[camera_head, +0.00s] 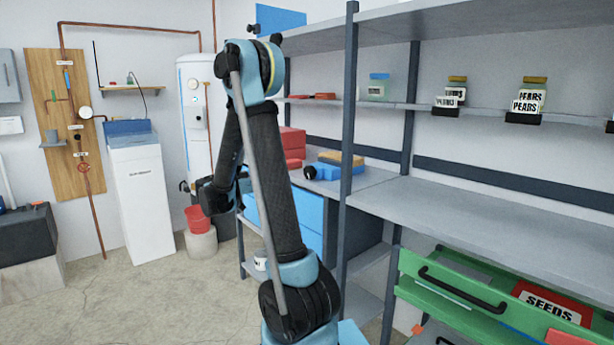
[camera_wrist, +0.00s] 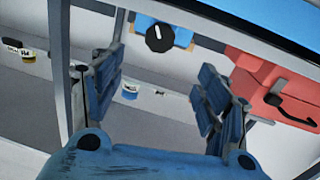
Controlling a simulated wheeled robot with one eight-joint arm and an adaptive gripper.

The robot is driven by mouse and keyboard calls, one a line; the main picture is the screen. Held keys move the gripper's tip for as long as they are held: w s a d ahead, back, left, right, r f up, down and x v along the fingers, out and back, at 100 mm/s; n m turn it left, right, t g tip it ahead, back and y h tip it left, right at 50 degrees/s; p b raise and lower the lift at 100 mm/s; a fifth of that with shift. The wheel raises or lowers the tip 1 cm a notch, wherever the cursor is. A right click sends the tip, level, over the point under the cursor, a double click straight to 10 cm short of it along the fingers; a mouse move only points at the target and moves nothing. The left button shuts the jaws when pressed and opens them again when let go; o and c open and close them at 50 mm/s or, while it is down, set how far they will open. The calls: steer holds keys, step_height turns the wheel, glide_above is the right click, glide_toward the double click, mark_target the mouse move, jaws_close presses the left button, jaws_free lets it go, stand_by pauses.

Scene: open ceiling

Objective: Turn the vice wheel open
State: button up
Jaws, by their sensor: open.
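The vice is a blue body (camera_head: 340,171) with a wooden-coloured top, standing on the grey workbench behind my arm. Its round black wheel (camera_head: 310,173) faces left in the head view. In the wrist view the black wheel (camera_wrist: 159,38) has a white mark and sits in front of the blue vice body (camera_wrist: 181,38), near the top centre. My gripper (camera_wrist: 157,85) is open and empty, its two dark blue fingers spread apart below the wheel in that picture. The wheel appears beyond the fingertips, not between them. In the head view my gripper (camera_head: 213,196) hangs left of my arm, apart from the vice.
A red toolbox (camera_wrist: 268,84) with a black handle lies right of the vice in the wrist view; red boxes (camera_head: 292,143) also show beside it in the head view. A dark shelf post (camera_head: 349,130) stands close right of my arm. An open green drawer (camera_head: 450,290) juts out right.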

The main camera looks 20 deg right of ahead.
mark_target(307, 173)
steer(key=x, duration=1.7)
steer(key=shift+w+d+r, duration=0.1)
steer(key=shift+r, duration=0.1)
steer(key=c, duration=1.1)
